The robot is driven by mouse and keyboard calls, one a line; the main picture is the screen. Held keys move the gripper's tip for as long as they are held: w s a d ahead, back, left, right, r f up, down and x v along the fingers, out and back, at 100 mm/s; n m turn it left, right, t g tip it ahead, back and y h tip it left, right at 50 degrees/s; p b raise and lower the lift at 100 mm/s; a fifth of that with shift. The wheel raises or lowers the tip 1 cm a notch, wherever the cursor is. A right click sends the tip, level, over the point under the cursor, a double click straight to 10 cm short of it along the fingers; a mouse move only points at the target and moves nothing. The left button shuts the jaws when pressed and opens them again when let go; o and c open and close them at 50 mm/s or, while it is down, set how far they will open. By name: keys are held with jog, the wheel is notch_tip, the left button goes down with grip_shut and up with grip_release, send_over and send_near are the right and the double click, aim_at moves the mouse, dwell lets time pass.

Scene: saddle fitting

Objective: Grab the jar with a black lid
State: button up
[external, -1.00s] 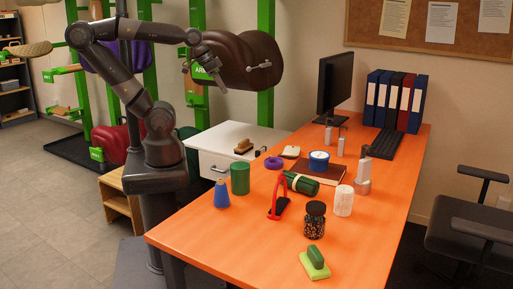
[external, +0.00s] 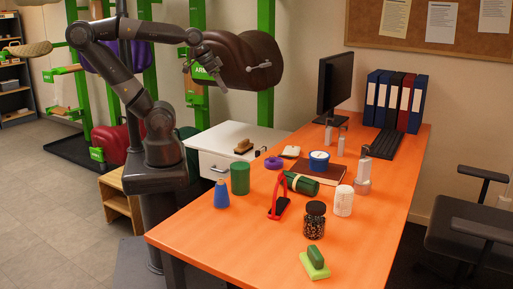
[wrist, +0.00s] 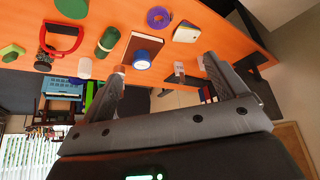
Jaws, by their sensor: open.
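The jar with a black lid (external: 314,220) stands upright on the orange desk, near its front right part. It is clear with dark contents. In the wrist view the jar (wrist: 43,62) is at the upper left, beside the red-handled tool. My gripper (external: 205,80) is raised high at the left, above and behind the desk, far from the jar. In the wrist view its two fingers (wrist: 158,85) are spread apart with nothing between them.
Around the jar stand a red-handled tool (external: 279,197), a white container (external: 343,201) and a green sponge brush (external: 314,263). The desk's front left (external: 215,238) is clear.

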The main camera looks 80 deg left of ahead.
jog(key=w+d+m+g+h, duration=0.1)
jog(key=w+d+h, duration=0.1)
jog(key=w+d, duration=0.9)
jog(key=m, duration=0.4)
send_over(311, 205)
jog(key=s+a, duration=0.1)
jog(key=s, duration=0.1)
notch_tip(311, 205, down, 21)
jog(key=shift+g, duration=0.3)
jog(key=x, duration=0.4)
jog(key=shift+x, duration=3.15)
jog(key=shift+a, duration=0.15)
jog(key=shift+c, duration=0.2)
jog(key=c, duration=1.4)
